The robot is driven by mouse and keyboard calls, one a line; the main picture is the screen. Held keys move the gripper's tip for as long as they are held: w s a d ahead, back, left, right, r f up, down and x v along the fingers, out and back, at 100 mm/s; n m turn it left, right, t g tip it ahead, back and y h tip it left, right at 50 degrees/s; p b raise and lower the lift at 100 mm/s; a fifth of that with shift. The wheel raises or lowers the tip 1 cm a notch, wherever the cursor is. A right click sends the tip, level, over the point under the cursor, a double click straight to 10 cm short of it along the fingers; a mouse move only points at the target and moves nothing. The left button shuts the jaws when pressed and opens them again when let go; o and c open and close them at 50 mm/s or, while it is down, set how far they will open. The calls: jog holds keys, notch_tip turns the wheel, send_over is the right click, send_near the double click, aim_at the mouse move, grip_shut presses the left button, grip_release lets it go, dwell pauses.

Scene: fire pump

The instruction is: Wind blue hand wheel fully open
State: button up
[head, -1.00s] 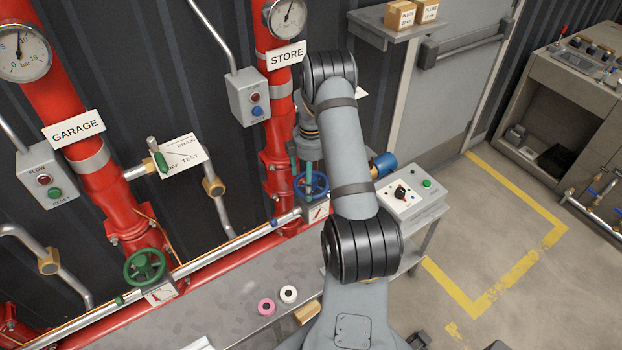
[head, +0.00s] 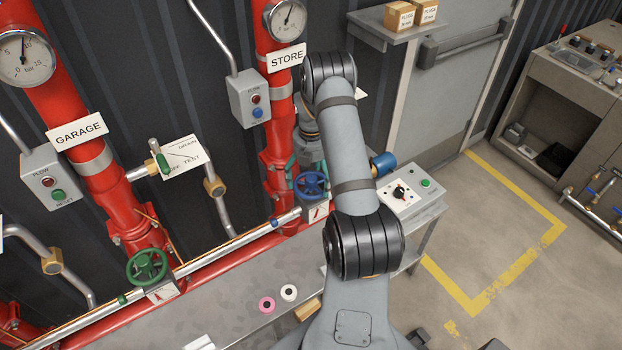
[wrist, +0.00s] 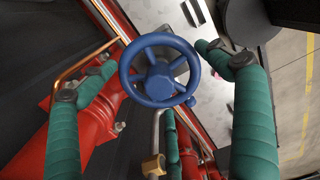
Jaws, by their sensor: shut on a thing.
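The blue hand wheel (wrist: 158,70) sits in the middle of the wrist view, its spokes and hub facing me. In the head view the wheel (head: 311,185) is on the pipe below the STORE riser, partly beside my arm. The exact contact at the rim is hard to see. In the head view my arm hides part of the gripper. A small plate with a red pointer (head: 317,212) is just below the wheel.
A green hand wheel (head: 147,267) is on the GARAGE side. A grey switch box (head: 249,97) is on the wall above the blue wheel. A control box (head: 410,195) stands to the right. Pink (head: 267,304) and white (head: 289,292) rings lie on the bench.

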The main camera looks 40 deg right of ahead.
jog(key=n, duration=0.6)
jog(key=shift+d+p, duration=0.15)
jog(key=shift+p, duration=0.25)
jog(key=o, duration=1.1)
